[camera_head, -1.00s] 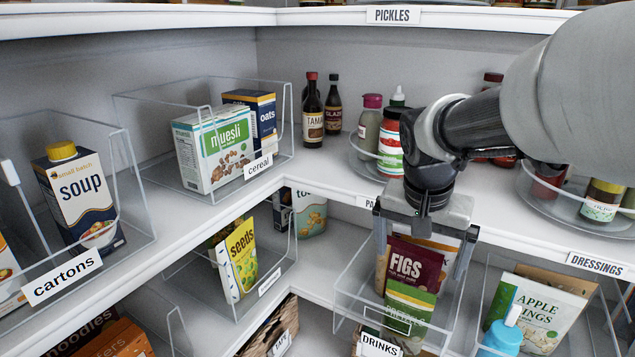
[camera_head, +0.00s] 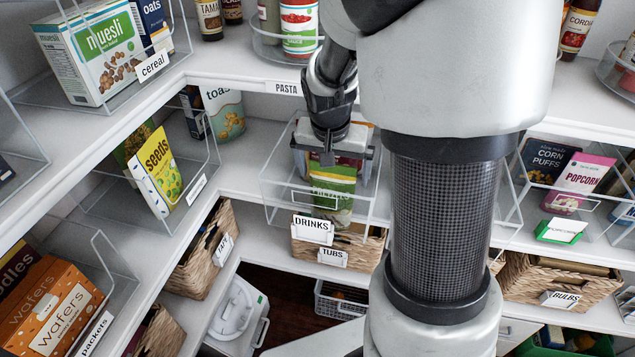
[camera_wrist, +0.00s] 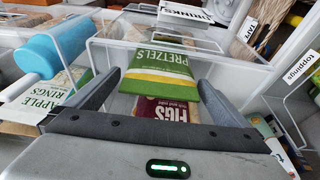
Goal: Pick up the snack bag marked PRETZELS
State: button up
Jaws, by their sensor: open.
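The PRETZELS bag (camera_head: 333,200) is green with a yellow and white band and stands in a clear bin (camera_head: 276,203) on the lower shelf. In the wrist view the PRETZELS bag (camera_wrist: 160,70) shows its lettering upside down. A maroon FIGS bag (camera_wrist: 165,108) is right behind it, nearer my palm. My gripper (camera_head: 338,160) points down over this bin. In the wrist view my gripper (camera_wrist: 160,80) is open, one finger to each side of the bags. The fingertips are near the PRETZELS bag's side edges; I cannot tell whether they touch.
The bin's clear walls stand close around my gripper. The upper shelf (camera_head: 235,67) overhangs behind it. A seeds bag (camera_head: 158,170) is in the bin to the left.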

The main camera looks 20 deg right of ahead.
jog(key=shift+x, duration=1.1)
jog(key=c, duration=1.3)
jog(key=shift+r, duration=0.15)
jog(key=shift+c, duration=0.2)
